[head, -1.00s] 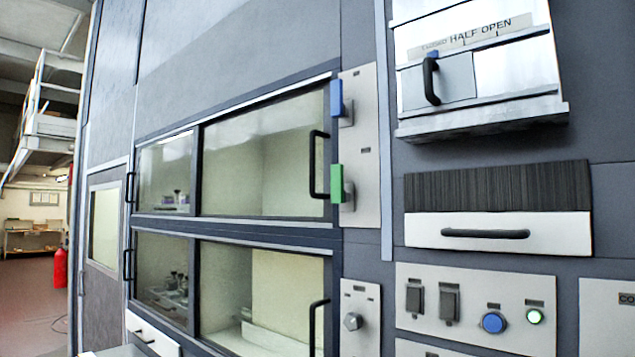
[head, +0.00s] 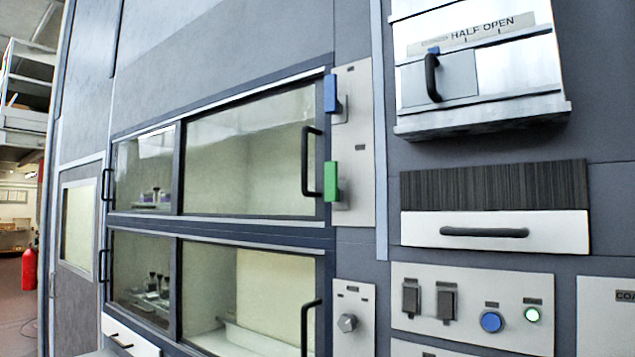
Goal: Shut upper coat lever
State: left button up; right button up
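A blue lever handle (head: 330,94) stands upright at the top of a tall pale plate (head: 354,150) beside the upper sliding window. A green lever handle (head: 331,182) stands upright lower on the same plate. The small labels on this plate are too small to read, so I cannot tell which lever is the upper coat lever. The upper window (head: 250,155) has a black vertical handle (head: 309,162) just left of the levers. Neither of my grippers shows, and nothing touches the levers.
A lower window (head: 262,280) and a round knob plate (head: 353,310) sit below. At right are a panel marked HALF OPEN (head: 480,65) with a black handle, a drawer (head: 495,232), and a switch panel (head: 472,305). A red fire extinguisher (head: 29,268) stands far left.

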aim_at(332, 192)
jog(key=z, duration=0.85)
jog(key=j+z, duration=0.65)
jog(key=j, duration=0.25)
jog(key=k+j+z, duration=0.15)
jog(key=j+z, duration=0.2)
jog(key=k+j+z, duration=0.1)
jog(key=j+z, duration=0.2)
jog(key=j, duration=0.2)
